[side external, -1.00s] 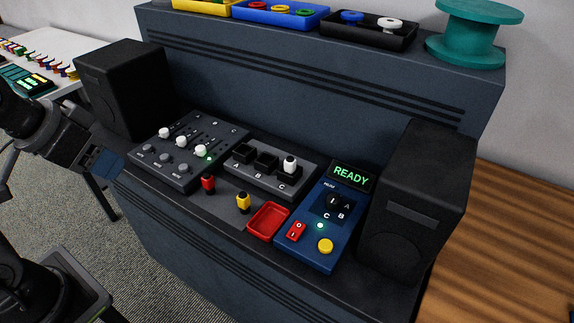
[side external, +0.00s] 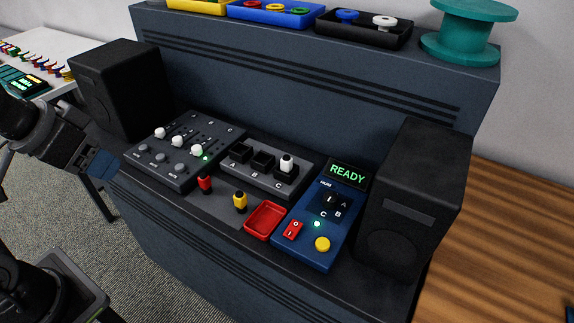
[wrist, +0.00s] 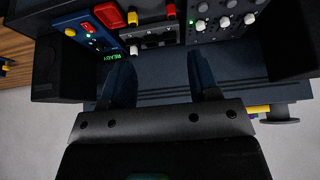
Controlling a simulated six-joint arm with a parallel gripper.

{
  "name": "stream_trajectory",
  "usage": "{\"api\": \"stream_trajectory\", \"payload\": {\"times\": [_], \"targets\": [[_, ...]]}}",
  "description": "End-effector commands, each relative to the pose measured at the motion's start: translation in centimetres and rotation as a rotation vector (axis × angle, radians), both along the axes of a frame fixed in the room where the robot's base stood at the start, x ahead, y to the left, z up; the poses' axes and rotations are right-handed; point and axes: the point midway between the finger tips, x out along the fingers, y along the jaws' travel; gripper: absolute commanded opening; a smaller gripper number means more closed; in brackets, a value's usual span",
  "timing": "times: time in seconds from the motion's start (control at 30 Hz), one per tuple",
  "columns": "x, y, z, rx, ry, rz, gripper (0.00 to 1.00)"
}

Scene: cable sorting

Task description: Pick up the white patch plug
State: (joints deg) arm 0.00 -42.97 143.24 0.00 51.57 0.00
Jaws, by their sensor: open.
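My gripper (side external: 97,162) is at the far left in the side view, off the console's left end and well apart from the plug. Its blue fingers are open and empty. In the wrist view the spread fingers (wrist: 160,62) show dark blue, with nothing between them.
Red (side external: 204,184) and yellow (side external: 240,201) plugs stand before the block, beside a red tray (side external: 265,219). A slider panel (side external: 179,150) lies left; a blue READY unit (side external: 318,238) lies right. Black speakers (side external: 121,90) (side external: 416,200) flank the console. A raised shelf behind carries trays and a teal spool (side external: 468,30).

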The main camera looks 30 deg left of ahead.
Motion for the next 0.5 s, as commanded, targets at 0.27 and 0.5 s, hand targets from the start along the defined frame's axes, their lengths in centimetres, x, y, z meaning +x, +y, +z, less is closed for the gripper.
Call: {"api": "stream_trajectory", "payload": {"times": [0.27,0.5], "targets": [[0.0,0.0,0.0,0.001,0.001,-0.002,0.60],[3.7,-0.7,2.6,0.075,0.055,-0.178,0.60]]}}
